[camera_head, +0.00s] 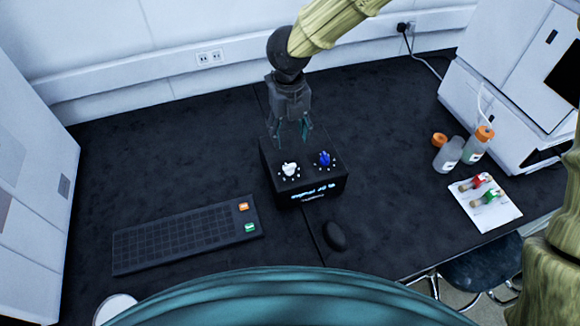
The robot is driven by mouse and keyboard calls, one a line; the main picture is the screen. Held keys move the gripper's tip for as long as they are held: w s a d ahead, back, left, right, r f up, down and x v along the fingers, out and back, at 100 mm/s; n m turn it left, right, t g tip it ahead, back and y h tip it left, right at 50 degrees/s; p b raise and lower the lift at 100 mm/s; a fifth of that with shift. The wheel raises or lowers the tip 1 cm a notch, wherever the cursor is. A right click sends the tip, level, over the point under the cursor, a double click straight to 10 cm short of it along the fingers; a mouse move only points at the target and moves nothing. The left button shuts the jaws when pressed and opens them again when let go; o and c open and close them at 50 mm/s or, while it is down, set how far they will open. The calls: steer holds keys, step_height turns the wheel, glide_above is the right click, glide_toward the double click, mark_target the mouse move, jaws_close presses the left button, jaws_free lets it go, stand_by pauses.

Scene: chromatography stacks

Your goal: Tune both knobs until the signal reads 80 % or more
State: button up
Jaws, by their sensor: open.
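A black control box (290,200) stands on the dark bench in the middle of the view. A white knob (289,168) is on the left of its top and a blue knob (324,159) on the right, each ringed by small white dots. A lit blue display (314,191) is on the front face; its text is too small to read. My gripper (290,136) points down above the back edge of the box, behind the two knobs. Its fingers are apart, with nothing between them. I cannot tell whether they touch the box.
A dark keypad or rack (185,238) with an orange and a green button lies front left. A black mouse-like object (334,235) lies in front of the box. Bottles (448,153) with orange caps and a white sheet (499,213) with red and green items are at right.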

mark_target(289, 165)
steer(key=shift+f+p, duration=0.85)
steer(key=shift+f, duration=5.05)
steer(key=c, duration=1)
